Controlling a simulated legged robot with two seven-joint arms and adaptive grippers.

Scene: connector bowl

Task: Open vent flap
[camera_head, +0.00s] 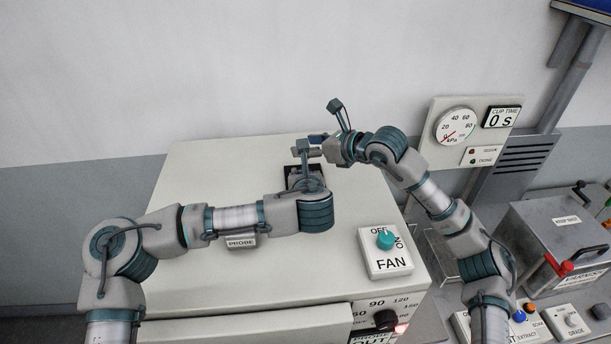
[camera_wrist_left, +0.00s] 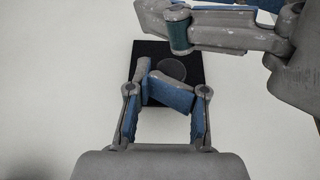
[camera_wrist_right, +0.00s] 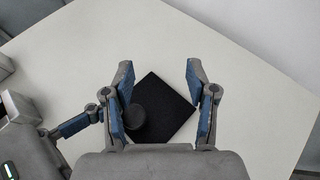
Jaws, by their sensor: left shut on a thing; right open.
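The vent flap (camera_head: 304,177) is a dark square on top of the pale oven, with a dark round piece on it. It also shows in the left wrist view (camera_wrist_left: 190,58) and right wrist view (camera_wrist_right: 168,106). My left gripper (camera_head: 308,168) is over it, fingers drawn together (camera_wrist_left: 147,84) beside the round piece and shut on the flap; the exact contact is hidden. My right gripper (camera_wrist_right: 159,88) is open and empty, its fingers spread above the flap. In the head view it comes in from the right (camera_head: 318,146), close to the left gripper.
The oven top (camera_head: 215,170) around the flap is mostly clear. A FAN switch (camera_head: 386,239) with a teal knob sits near its front right, and a PROBE label (camera_head: 241,241) at the front. A wall gauge (camera_head: 456,126) and a steel box (camera_head: 560,232) stand to the right.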

